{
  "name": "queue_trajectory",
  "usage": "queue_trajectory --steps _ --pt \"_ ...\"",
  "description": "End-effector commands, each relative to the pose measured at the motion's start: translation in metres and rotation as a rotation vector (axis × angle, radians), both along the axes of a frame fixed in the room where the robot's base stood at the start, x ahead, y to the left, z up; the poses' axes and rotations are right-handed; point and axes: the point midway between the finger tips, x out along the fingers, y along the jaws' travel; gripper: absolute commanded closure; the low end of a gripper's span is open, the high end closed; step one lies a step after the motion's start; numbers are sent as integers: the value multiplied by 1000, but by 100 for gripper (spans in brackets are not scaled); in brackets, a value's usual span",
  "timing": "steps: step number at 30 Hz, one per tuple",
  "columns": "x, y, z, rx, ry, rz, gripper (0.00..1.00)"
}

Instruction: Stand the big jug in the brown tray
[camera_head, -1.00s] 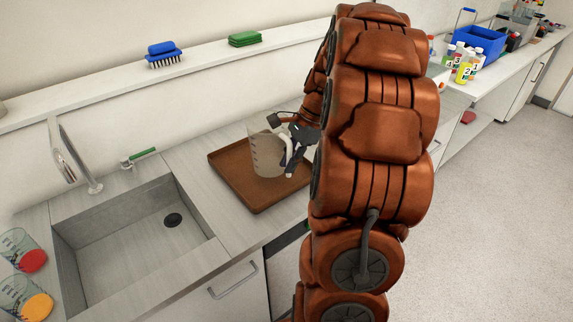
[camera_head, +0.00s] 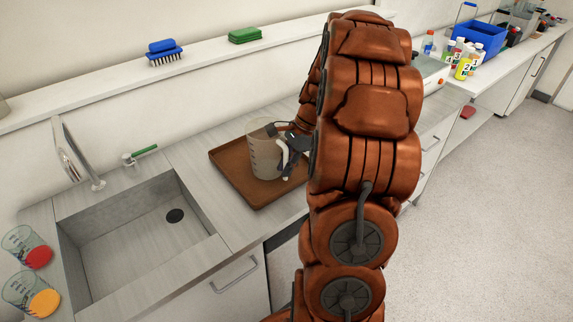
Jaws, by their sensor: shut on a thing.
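The big jug (camera_head: 263,156) is a pale, see-through measuring jug with a white handle on its right side. It stands upright over the brown tray (camera_head: 232,181), within its rim; I cannot tell for sure whether its base touches the tray floor. My gripper (camera_head: 288,149) is at the jug's right side, shut on its handle. My orange arm hides the tray's right part and some of the gripper.
A sink (camera_head: 135,240) with a tap (camera_head: 80,160) lies left of the tray. Bottles (camera_head: 462,68) and a blue crate (camera_head: 482,40) stand at right.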

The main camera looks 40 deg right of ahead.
Motion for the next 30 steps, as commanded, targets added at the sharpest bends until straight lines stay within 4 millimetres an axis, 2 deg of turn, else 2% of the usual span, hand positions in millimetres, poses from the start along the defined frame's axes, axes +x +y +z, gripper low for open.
queue_trajectory --steps 4,5,12,24,30 --pt "0 0 -3 0 0 0 100" --pt "0 0 -3 0 0 0 84" --pt "0 0 -3 0 0 0 60" --pt "0 -2 3 0 -1 0 60" --pt "-4 -12 25 -2 -2 0 60"
